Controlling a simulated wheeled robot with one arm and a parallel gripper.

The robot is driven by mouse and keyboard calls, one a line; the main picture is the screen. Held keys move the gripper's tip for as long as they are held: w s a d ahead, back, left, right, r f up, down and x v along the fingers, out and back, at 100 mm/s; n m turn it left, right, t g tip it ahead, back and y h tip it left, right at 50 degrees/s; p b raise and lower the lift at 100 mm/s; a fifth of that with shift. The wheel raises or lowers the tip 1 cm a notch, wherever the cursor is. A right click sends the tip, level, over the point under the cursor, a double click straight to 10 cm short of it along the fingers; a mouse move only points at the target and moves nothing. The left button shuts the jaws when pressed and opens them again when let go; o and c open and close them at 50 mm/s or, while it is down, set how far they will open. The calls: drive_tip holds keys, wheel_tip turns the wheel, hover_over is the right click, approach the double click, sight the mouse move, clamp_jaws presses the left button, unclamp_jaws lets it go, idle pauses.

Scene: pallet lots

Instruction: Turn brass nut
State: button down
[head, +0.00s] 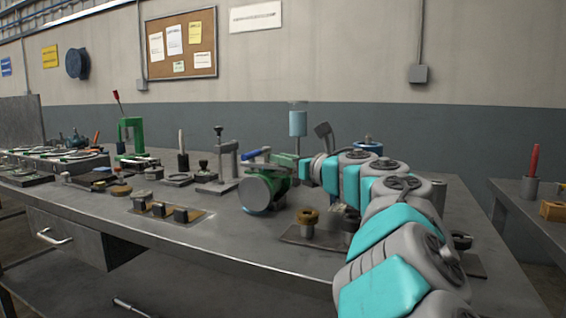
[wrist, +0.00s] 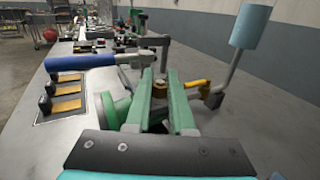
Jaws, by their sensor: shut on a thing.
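My gripper (wrist: 160,80) reaches away from the wrist with two long green fingers. In the head view my gripper (head: 303,170) is beside a green machine (head: 276,184) with a blue handle (head: 256,154) and a round grey disc. The nut between the fingers cannot be made out there. Another brass ring-shaped piece (head: 307,216) sits on a short post on a dark plate, in front of my arm.
A light-blue cylinder (head: 298,123) on a rod stands behind my gripper; it also shows in the wrist view (wrist: 250,26).

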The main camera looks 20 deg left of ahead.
drive_tip(key=shift+s+a+m+t+h, duration=0.1)
drive_tip(key=shift+s+m+t+h, duration=0.05)
drive_tip(key=shift+m+t+h, duration=0.55)
drive_tip(key=shift+r+m+t+h, duration=0.25)
drive_tip(key=shift+m+t+h, duration=0.5)
drive_tip(key=shift+t, duration=0.35)
drive_tip(key=m+t+h+p, duration=0.2)
drive_tip(key=h+p, duration=0.1)
drive_tip(key=shift+r+m+p, duration=0.1)
drive_tip(key=shift+m+p, duration=0.15)
drive_tip(key=shift+p, duration=0.05)
drive_tip(key=shift+m+t+h+p, duration=0.5)
drive_tip(key=shift+h+p, duration=0.25)
drive_tip(key=shift+p, duration=0.05)
drive_tip(key=shift+f+m+h, duration=0.25)
drive_tip(key=shift+m+h, duration=0.05)
drive_tip(key=shift+h, duration=0.1)
drive_tip(key=c, duration=0.8)
unclamp_jaws()
drive_tip(key=shift+d+f+y, duration=0.2)
drive_tip(key=shift+y, duration=0.1)
